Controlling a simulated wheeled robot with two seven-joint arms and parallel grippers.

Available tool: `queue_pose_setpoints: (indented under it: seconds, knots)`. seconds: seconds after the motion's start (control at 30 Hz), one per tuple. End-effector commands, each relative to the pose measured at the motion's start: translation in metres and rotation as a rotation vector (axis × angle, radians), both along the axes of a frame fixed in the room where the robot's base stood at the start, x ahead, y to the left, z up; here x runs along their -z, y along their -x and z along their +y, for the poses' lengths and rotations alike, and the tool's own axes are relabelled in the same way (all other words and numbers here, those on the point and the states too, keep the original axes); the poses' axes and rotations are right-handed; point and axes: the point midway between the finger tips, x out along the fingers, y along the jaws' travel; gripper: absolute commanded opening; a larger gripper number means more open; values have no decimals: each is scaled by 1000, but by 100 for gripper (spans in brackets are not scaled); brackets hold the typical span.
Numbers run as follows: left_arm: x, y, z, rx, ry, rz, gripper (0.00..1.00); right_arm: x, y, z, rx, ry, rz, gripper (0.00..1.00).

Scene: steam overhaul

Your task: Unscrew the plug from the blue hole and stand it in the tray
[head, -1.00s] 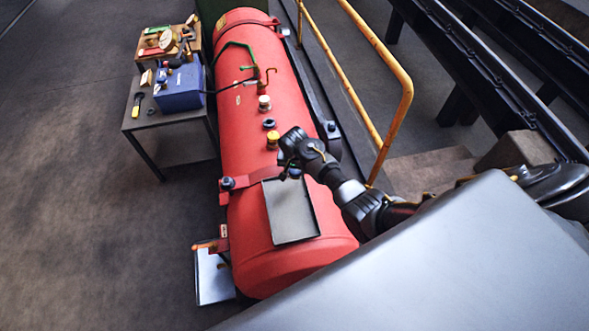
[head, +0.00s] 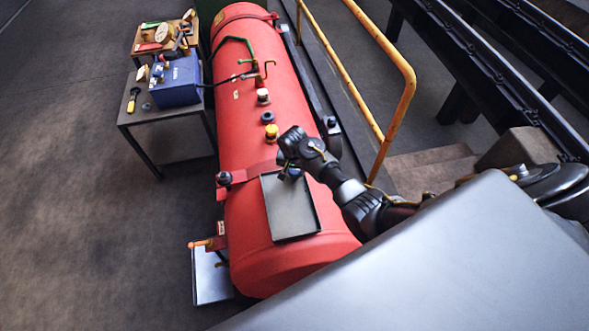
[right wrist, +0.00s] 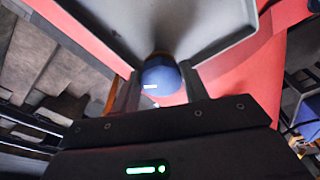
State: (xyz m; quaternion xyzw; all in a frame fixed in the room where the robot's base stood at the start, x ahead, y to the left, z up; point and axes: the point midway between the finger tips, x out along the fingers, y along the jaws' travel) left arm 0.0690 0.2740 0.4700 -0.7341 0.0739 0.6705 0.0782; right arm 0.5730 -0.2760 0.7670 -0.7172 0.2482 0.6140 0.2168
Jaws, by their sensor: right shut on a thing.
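My right gripper (head: 288,174) is shut on a blue plug (right wrist: 161,76), whose rounded blue top shows between the fingers in the right wrist view. In the head view the gripper is at the far edge of the shallow dark tray (head: 293,218), which lies on the near end of the red boiler. The plug's lower end is hidden, and I cannot tell if it touches the tray. A dark blue fitting (head: 267,117) sits on the boiler beyond the gripper; whether its hole is open is too small to tell. My left gripper is out of view.
A yellow-topped plug (head: 271,131) and a white-topped plug (head: 262,96) stand on the red boiler (head: 250,60). A yellow handrail (head: 399,105) runs along its right. A table with a blue box (head: 176,80) stands left. The tray looks empty.

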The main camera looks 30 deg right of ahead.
Motion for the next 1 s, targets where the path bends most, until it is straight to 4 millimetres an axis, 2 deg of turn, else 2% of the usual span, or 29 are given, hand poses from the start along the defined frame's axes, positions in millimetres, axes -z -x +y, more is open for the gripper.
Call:
queue_pose_setpoints:
  seconds: [0.73, 0.77, 0.93, 1.0]
  knots:
    - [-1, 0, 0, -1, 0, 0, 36, 8, 3, 3, 0, 0, 0, 12]
    - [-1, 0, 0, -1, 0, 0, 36, 8, 3, 3, 0, 0, 0, 47]
    - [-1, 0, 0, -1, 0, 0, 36, 8, 3, 3, 0, 0, 0, 69]
    - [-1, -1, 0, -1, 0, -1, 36, 8, 3, 3, 0, 0, 0, 70]
